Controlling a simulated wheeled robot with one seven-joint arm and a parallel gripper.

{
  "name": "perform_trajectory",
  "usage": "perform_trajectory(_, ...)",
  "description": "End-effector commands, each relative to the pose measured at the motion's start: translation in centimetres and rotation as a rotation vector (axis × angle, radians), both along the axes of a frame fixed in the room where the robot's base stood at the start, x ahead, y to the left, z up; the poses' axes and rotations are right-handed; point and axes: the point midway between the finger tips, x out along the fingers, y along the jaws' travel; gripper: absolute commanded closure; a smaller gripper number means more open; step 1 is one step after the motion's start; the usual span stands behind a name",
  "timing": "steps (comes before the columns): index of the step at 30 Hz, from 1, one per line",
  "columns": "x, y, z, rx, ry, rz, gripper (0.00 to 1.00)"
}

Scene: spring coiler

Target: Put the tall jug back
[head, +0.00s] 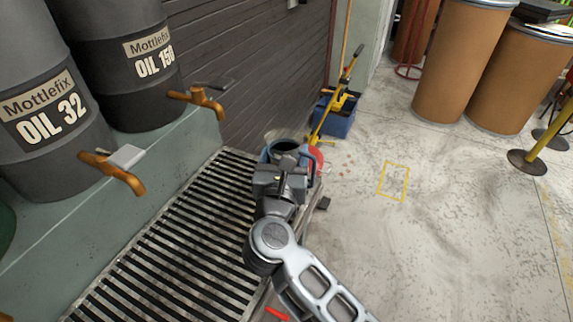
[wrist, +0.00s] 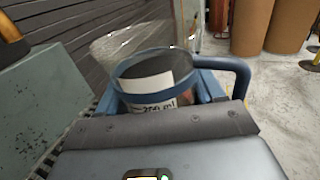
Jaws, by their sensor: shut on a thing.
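A jug (head: 286,146) with a blue rim and a dark inside is at my gripper (head: 283,168), above the far right end of the metal grating (head: 190,240). In the wrist view the jug (wrist: 150,85) shows its round blue rim, a white label reading partly "250 ml", and a blue handle to the right. My gripper is shut on the jug and hides its near side and lower part. The jug looks roughly upright. I cannot tell whether its base touches the grating. A clear, see-through vessel (wrist: 120,45) shows just behind it.
Two dark drums, OIL 32 (head: 45,120) and OIL 150 (head: 140,65), stand on a ledge at left, with brass taps (head: 115,168) jutting over the grating. A blue bucket (head: 334,118) stands beyond. Brown drums (head: 460,60) are at back right. The floor at right is mostly clear.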

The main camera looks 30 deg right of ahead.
Motion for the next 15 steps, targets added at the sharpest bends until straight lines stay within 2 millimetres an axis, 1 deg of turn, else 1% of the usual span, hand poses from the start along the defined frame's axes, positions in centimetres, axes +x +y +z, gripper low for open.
perform_trajectory(1,0.0,0.0,-0.9,-0.001,0.005,0.000,0.74)
perform_trajectory(3,0.0,-0.1,-1.9,-0.002,0.004,-0.001,0.74)
perform_trajectory(6,0.0,-0.1,-2.9,0.000,0.003,-0.001,0.74)
perform_trajectory(15,0.0,-0.1,-3.2,-0.001,0.001,-0.001,0.74)
